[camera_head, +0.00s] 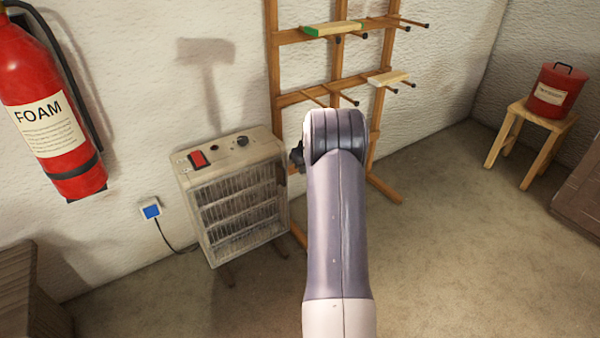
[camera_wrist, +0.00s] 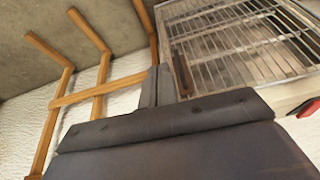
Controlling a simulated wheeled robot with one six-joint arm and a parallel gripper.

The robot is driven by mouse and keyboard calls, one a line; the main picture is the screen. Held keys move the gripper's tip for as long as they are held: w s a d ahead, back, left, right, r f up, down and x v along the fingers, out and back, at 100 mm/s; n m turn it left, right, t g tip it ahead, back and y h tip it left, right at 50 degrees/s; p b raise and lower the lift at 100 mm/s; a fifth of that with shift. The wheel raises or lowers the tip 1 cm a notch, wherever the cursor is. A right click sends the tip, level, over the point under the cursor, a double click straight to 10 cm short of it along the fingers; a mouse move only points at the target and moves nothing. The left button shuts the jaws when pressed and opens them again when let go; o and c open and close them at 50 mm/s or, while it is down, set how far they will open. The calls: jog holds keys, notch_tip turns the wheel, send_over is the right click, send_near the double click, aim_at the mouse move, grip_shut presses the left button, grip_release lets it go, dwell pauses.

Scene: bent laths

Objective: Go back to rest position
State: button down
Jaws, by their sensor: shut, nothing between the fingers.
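My gripper (camera_wrist: 158,86) shows in the wrist view with its dark fingers together and nothing between them. In that view its tips lie in front of the gap between the wooden rack and the heater grille. In the head view my arm reaches up the middle of the picture, and the gripper is mostly hidden behind it; only a dark part shows at the arm's left, close to the heater's right side. I cannot tell whether it touches the heater.
A beige heater (camera_head: 235,195) with a red switch stands against the wall. A wooden rack (camera_head: 277,60) holds a green-ended lath (camera_head: 332,29) and a pale lath (camera_head: 388,78) on its pegs. A red bucket (camera_head: 556,92) sits on a stool (camera_head: 515,125).

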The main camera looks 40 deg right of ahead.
jog(key=shift+s+r, duration=0.3)
jog(key=shift+r, duration=0.35)
